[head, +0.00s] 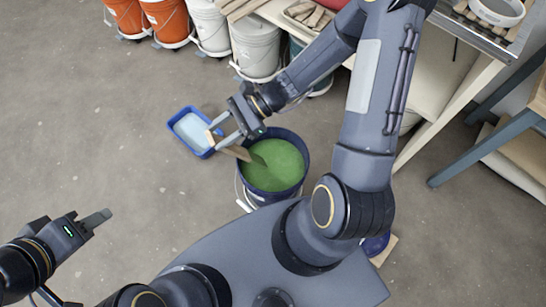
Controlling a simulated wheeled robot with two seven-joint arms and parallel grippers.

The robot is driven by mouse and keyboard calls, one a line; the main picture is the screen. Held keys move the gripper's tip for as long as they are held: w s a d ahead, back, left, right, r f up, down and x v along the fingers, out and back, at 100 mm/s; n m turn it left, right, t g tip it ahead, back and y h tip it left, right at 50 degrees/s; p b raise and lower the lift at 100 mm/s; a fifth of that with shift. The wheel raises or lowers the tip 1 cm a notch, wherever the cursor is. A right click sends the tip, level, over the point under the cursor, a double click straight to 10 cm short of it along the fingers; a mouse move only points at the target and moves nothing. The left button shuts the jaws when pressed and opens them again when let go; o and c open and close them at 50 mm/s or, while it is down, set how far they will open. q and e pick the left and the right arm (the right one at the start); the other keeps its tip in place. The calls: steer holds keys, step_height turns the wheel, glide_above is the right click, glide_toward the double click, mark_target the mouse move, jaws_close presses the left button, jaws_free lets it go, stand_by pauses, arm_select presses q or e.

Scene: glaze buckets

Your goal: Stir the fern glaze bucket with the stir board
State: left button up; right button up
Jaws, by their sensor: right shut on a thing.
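The fern glaze bucket (305,164) stands on the floor near the middle of the head view, dark blue and full of green glaze (275,172). My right gripper (226,138) is at the bucket's upper left, shut on the wooden stir board (238,153). The board slants down to the right over the bucket's rim, and its lower end meets the green glaze. A darker green patch lies beside that end; I cannot tell whether it is shadow or wet board. My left gripper (97,218) is over bare floor at the lower left, away from the bucket, seemingly empty; its finger gap is not clear.
A blue tray (176,117) with pale liquid sits just left of the bucket. Orange and white buckets (254,45) line the back. A table (455,110) and blue-grey trestle legs (485,150) stand at right. Floor at left is clear.

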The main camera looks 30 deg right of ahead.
step_height(320, 180, up, 5)
steer(key=p, duration=0.4)
stand_by(0.4)
